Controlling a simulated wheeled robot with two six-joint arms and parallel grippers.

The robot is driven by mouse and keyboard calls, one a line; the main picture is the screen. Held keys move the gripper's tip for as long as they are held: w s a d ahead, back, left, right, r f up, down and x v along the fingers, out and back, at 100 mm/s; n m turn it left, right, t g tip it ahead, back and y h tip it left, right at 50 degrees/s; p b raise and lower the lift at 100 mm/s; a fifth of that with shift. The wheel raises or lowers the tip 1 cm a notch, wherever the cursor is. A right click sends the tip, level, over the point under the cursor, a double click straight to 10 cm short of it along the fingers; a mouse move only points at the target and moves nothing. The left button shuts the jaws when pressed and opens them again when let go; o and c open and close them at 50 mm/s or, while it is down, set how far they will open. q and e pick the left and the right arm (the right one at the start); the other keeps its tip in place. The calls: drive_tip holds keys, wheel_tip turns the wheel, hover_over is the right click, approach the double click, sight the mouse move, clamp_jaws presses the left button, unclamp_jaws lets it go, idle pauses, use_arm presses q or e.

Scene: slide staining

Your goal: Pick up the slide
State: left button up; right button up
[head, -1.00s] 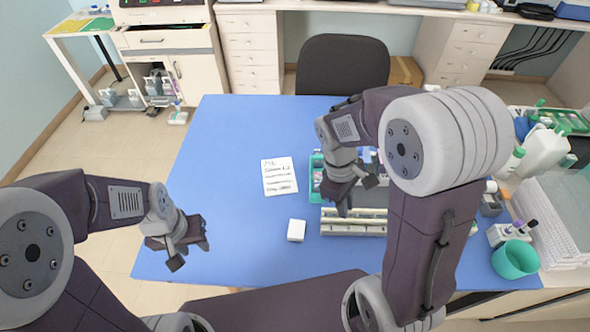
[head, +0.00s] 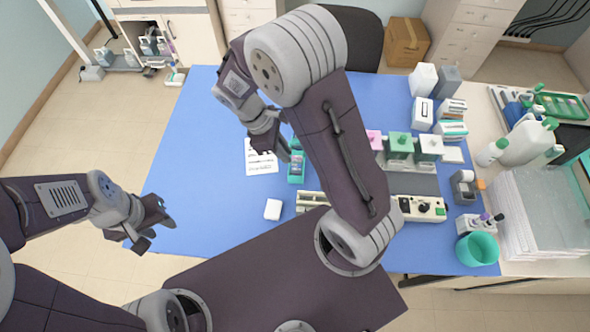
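I cannot make out a single slide on its own in this view. A teal slide box (head: 296,167) stands on the blue mat, partly behind my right arm. My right gripper (head: 278,151) hangs above the mat just left of the box's far end, over the right edge of the white note. I cannot tell whether its fingers are apart or hold anything. My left gripper (head: 158,233) is open and empty at the mat's left front edge, far from the box.
A written note (head: 261,160) and a small white block (head: 273,209) lie on the blue mat (head: 195,160). A white device with knobs (head: 422,209), green-capped bottles (head: 400,145), and a teal cup (head: 477,249) stand to the right. My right arm hides the middle. The mat's left side is clear.

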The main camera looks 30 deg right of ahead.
sight(296, 165)
drive_tip(key=x, duration=0.7)
drive_tip(key=shift+s+f+p, duration=0.1)
drive_tip(key=shift+s+p, duration=0.1)
drive_tip(key=shift+p, duration=0.15)
drive_tip(key=shift+d+f, duration=0.2)
drive_tip(key=shift+f, duration=0.1)
drive_tip(key=shift+r, duration=0.1)
clamp_jaws()
